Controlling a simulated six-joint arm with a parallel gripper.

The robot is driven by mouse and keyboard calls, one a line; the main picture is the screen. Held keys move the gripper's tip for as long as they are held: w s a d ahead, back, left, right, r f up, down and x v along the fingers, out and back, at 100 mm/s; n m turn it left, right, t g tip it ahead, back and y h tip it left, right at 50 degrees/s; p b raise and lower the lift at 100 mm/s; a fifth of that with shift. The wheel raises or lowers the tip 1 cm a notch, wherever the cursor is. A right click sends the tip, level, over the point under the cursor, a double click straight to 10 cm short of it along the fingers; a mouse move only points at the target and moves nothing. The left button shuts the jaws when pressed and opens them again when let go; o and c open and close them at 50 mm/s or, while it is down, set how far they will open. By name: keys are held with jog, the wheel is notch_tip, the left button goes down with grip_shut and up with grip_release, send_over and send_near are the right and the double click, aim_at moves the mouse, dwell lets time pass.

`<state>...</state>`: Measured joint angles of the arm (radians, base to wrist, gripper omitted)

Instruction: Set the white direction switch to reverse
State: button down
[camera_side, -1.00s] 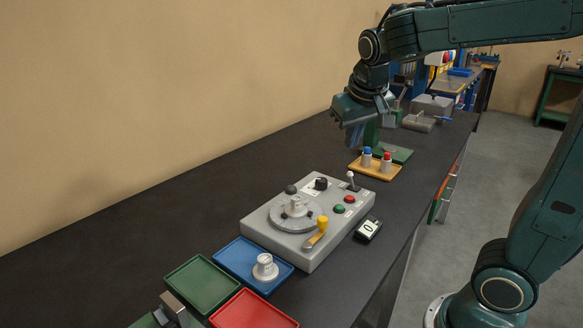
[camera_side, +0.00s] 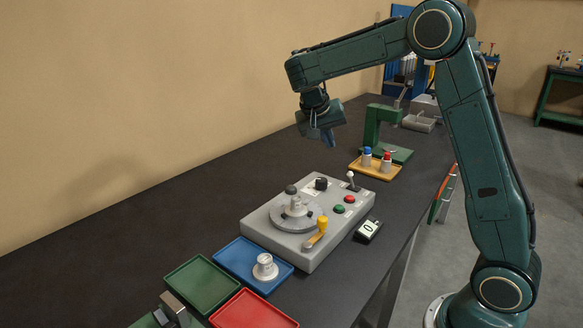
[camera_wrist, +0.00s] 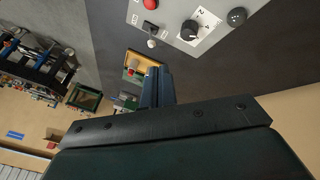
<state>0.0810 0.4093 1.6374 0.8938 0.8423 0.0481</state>
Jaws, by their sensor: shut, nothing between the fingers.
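The white-tipped toggle lever (camera_side: 351,177) stands on a small dark plate at the far right corner of the grey control box (camera_side: 270,236). It looks near upright with a slight lean; I cannot tell its set position. In the wrist view the white lever tip (camera_wrist: 151,43) shows near the box edge, just beyond my fingers. My gripper (camera_side: 329,139) is shut and empty, pointing down, high above the far end of the box and apart from the lever. Its fingers (camera_wrist: 158,72) also show together in the wrist view.
The box carries a black selector knob (camera_side: 321,184), a red button (camera_side: 350,199), a green button (camera_side: 339,209), a yellow-handled lever (camera_side: 322,224) and a round dial. Behind it are a tan tray (camera_side: 359,172) with two small pieces and a green stand (camera_side: 372,126). Coloured trays lie in front.

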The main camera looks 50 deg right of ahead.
jog(key=w+d+f+m+g+h, duration=0.1)
jog(key=w+d+f+m, duration=0.1)
jog(key=f, duration=0.3)
jog(key=shift+w+d+g, duration=0.25)
jog(key=shift+d+g, duration=0.15)
jog(key=shift+d, duration=0.2)
jog(key=shift+f, duration=0.1)
jog(key=shift+x, duration=4.95)
